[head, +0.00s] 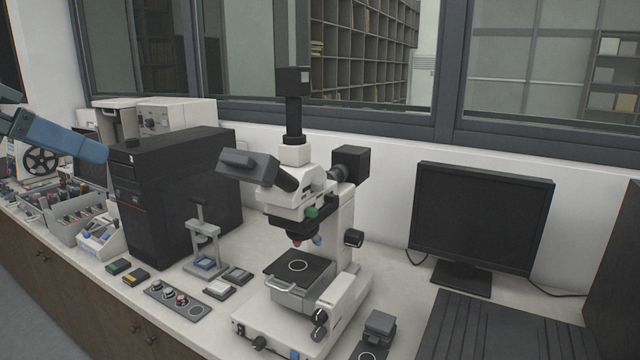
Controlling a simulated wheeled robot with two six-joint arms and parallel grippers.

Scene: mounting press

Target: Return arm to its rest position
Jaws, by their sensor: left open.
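My left arm comes in from the left edge as a blue link. Its front end, with my left gripper (103,151), is in the air near the top front corner of the black computer tower (150,208). The jaws are small and hard to make out against the dark tower, but they are open, and I see nothing held. I cannot tell the exact gap between the arm and the tower. My right gripper is not in view. A white microscope (300,202) with a dark stage (299,266) stands mid-bench, clear of the arm.
A small press-like stand (204,240), a dark plate with round pieces (179,301) and small blocks lie left of the microscope. Grey bins (77,215) stand further left. A monitor (482,217) and a ribbed dark mat (495,330) are at right. The bench front edge runs along the lower left.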

